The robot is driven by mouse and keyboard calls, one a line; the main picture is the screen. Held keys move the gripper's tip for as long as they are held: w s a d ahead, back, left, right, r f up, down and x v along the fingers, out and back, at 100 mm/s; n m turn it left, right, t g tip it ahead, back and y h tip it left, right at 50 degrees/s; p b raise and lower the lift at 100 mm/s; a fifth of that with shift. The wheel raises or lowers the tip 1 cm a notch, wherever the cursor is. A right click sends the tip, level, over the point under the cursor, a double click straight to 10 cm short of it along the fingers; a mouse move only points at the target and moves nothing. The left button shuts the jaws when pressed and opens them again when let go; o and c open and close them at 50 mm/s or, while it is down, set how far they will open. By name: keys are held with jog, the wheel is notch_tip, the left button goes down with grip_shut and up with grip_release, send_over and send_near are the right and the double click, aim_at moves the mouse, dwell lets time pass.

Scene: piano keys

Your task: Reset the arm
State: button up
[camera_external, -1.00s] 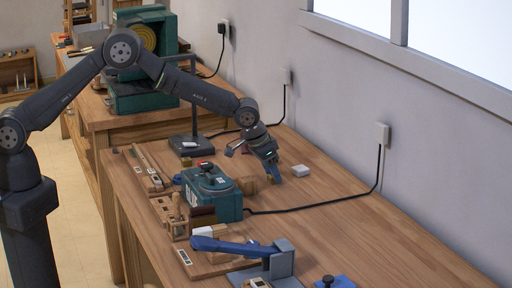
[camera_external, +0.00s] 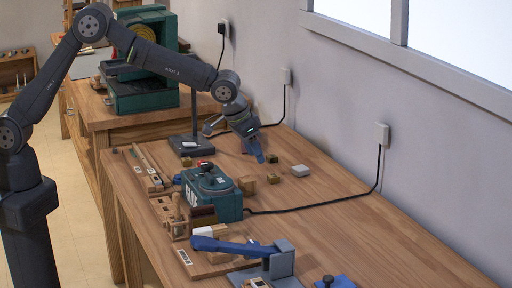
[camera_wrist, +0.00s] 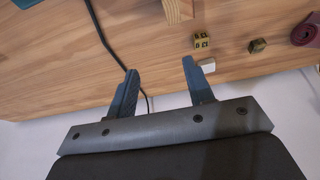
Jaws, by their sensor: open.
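My gripper (camera_external: 257,152) is raised above the far part of the workbench (camera_external: 330,210), beyond the green box, with its fingers pointing down. In the wrist view my gripper (camera_wrist: 160,72) has its two blue fingers spread apart with nothing between them. Small brown-gold cubes (camera_external: 273,178) sit on the bench below and in front of it. A marked cube (camera_wrist: 200,41) and a darker cube (camera_wrist: 257,46) show beyond the fingers in the wrist view. A white block (camera_external: 300,171) lies to the right; it is partly hidden behind a finger in the wrist view (camera_wrist: 207,66).
A green box with a knob (camera_external: 228,207) and a blue lever device (camera_external: 235,246) stand on the near bench. A dark stand (camera_external: 194,140) rises at the left, close to my arm. A black cable (camera_external: 320,206) runs to the wall. The right side of the bench is mostly clear.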

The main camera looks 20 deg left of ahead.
jog(key=s+a, duration=0.1)
jog(key=a, duration=0.7)
jog(key=shift+n, duration=0.3)
jog(key=w+f, duration=0.2)
jog(key=w, duration=0.1)
jog(key=w+f, duration=0.3)
jog(key=w, duration=0.1)
jog(key=w+a+f, duration=0.1)
jog(key=w+f, duration=0.2)
jog(key=w, duration=0.1)
jog(key=shift+w, duration=0.1)
jog(key=shift+w+f, duration=0.15)
jog(key=shift+f, duration=0.2)
